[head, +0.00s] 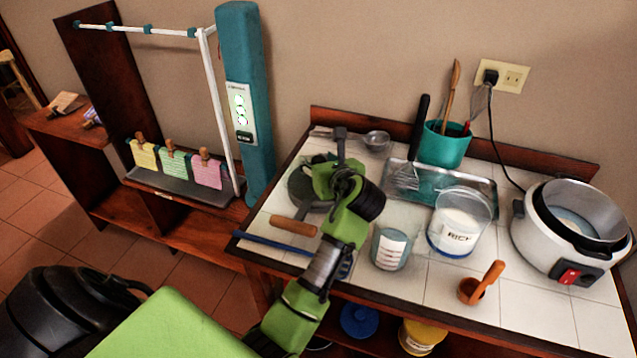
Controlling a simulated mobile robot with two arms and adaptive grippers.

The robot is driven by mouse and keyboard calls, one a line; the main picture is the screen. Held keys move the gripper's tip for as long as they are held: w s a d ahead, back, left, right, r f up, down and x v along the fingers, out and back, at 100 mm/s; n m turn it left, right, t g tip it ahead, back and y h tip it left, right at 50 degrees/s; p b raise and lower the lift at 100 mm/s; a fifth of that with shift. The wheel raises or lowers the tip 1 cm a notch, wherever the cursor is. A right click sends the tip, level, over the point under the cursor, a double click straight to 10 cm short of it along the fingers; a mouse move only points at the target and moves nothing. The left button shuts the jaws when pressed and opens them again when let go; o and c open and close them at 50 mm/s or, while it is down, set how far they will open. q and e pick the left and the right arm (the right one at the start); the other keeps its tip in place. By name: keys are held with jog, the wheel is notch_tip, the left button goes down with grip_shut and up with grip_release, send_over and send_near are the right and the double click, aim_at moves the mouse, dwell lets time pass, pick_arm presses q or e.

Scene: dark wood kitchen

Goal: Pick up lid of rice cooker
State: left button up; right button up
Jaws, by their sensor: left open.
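My left gripper (322,152) is open above and beside this disc. I cannot tell whether its fingers touch it. My right gripper is not in view.
A rice container (460,222), a labelled jar (390,248) and an orange scoop (482,284) stand between arm and cooker. Behind are a metal tray (482,187) and a teal utensil pot (444,146). A wooden handle (293,225) lies near the disc.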

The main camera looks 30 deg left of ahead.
pick_arm(q)
jog(key=shift+w+a, duration=0.1)
jog(key=shift+a, duration=0.05)
grip_shut()
